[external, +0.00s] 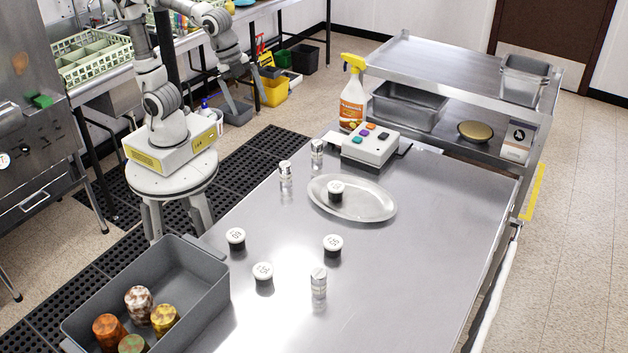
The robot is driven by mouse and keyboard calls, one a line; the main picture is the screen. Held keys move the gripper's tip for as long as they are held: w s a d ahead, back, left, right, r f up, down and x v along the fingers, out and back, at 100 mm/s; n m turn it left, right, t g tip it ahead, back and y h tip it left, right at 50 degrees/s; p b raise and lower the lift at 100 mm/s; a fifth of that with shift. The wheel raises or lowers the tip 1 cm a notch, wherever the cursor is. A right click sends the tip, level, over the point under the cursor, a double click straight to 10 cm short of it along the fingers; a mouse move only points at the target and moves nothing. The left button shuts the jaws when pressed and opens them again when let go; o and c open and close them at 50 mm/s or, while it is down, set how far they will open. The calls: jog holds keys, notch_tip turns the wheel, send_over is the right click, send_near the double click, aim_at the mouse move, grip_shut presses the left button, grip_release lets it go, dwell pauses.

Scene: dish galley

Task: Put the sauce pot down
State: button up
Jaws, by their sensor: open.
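Several small dark sauce pots with white, marked lids stand upright on the steel table. Three others stand on bare table: one at the left (236,239), one nearer the front (263,273) and one at the right (333,246). My gripper (243,80) is raised at the end of my arm, beyond the table's far left side. It is open, well away from the pots, and I see no pot in it. Its fingertips are small and hard to make out.
A grey bin (205,305) with several coloured jars stands front left. Shakers (319,284) stand on the table. A button box (370,147) and a spray bottle (353,100) are at the far end. The table's front right is clear. A cart (450,75) stands behind.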

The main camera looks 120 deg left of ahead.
jog(key=s+d+f+n+t, duration=0.2)
jog(key=s+n, duration=0.4)
jog(key=s, duration=0.6)
jog(key=shift+s+d+n+h, duration=0.15)
jog(key=shift+d+n+h, duration=0.15)
jog(key=shift+d+h, duration=0.1)
jog(key=shift+o, duration=0.2)
